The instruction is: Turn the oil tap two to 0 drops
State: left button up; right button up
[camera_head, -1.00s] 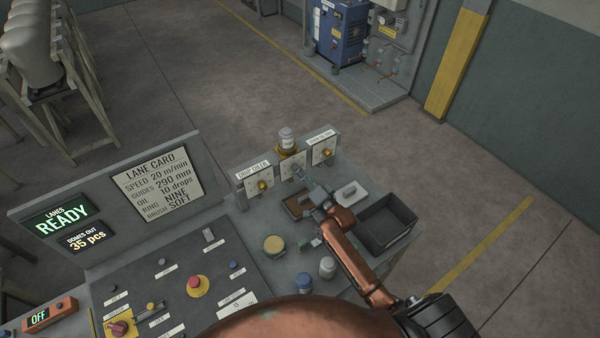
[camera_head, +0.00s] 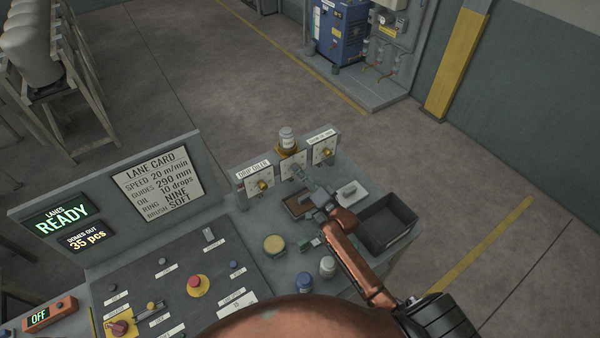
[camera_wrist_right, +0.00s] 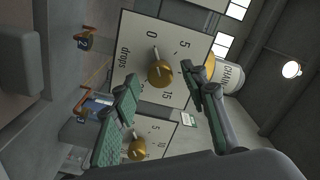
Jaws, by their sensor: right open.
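The middle tap dial (camera_head: 290,163) is a white plate on the raised back panel of the bench. In the right wrist view its brass knob (camera_wrist_right: 160,74) shows close up, and its grey pointer lever (camera_wrist_right: 155,53) points toward the 0 mark. The plate reads 0, 5, 15 and "drops". My right gripper (camera_head: 300,174) is in front of this dial. Its fingers (camera_wrist_right: 160,82) are open, one to each side of the knob in the picture; I cannot tell whether they touch it. No tap number is legible on this plate. My left gripper is not in view.
Similar dials flank it, one left (camera_head: 262,185) and one right (camera_head: 324,151). A brown tray (camera_head: 292,210), a dark bin (camera_head: 386,226) and several jars stand on the bench. A red button (camera_head: 195,286) is at front left.

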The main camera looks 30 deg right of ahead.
jog(key=s+d, duration=0.1)
jog(key=s, duration=0.9)
jog(key=shift+s+d, duration=0.25)
jog(key=shift+s, duration=0.15)
jog(key=shift+r, duration=0.1)
